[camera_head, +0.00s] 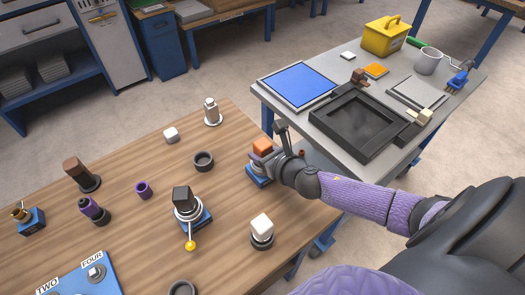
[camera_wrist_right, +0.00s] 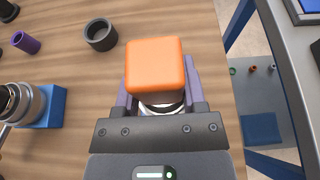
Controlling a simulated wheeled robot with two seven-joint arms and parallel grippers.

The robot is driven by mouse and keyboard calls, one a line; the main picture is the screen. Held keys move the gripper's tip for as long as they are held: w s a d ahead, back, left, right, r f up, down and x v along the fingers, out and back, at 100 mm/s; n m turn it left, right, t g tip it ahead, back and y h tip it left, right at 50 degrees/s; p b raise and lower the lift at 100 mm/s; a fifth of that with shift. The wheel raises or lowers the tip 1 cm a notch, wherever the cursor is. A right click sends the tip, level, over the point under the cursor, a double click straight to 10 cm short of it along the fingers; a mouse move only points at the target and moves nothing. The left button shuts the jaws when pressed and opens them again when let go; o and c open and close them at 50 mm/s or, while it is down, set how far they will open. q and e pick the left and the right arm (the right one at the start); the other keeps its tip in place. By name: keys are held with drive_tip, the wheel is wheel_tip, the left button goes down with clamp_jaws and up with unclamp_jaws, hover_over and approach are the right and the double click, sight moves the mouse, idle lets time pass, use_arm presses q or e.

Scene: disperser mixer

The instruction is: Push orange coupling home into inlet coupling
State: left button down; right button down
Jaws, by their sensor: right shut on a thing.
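The orange coupling (camera_head: 263,146) is a rounded orange block near the right edge of the wooden table. It also shows large in the right wrist view (camera_wrist_right: 155,65). My right gripper (camera_head: 266,158) is shut on it, with a purple finger on each side. Below the block, a blue base (camera_head: 258,176) stands on the table. A silver ring (camera_wrist_right: 172,109) shows under the block in the right wrist view and looks like the inlet coupling. The contact between the two is mostly hidden, so I cannot tell how deep the orange coupling sits. My left gripper is out of view.
A dark ring (camera_head: 203,161) lies to the left of the gripper. A mixer-like unit with a yellow-tipped lever (camera_head: 190,245) and a white-topped piece (camera_head: 262,230) stand nearer. A grey table (camera_head: 290,115) with a black tray stands beyond the wooden table's right edge.

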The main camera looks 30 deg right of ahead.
drive_tip(key=shift+f, duration=0.2)
drive_tip(key=shift+c, duration=0.4)
unclamp_jaws()
drive_tip(key=shift+r, duration=0.1)
drive_tip(key=shift+s, duration=0.1)
drive_tip(key=p+v, duration=0.2)
drive_tip(key=v, duration=0.7)
drive_tip(key=shift+s+r, duration=0.2)
drive_tip(key=shift+s, duration=0.15)
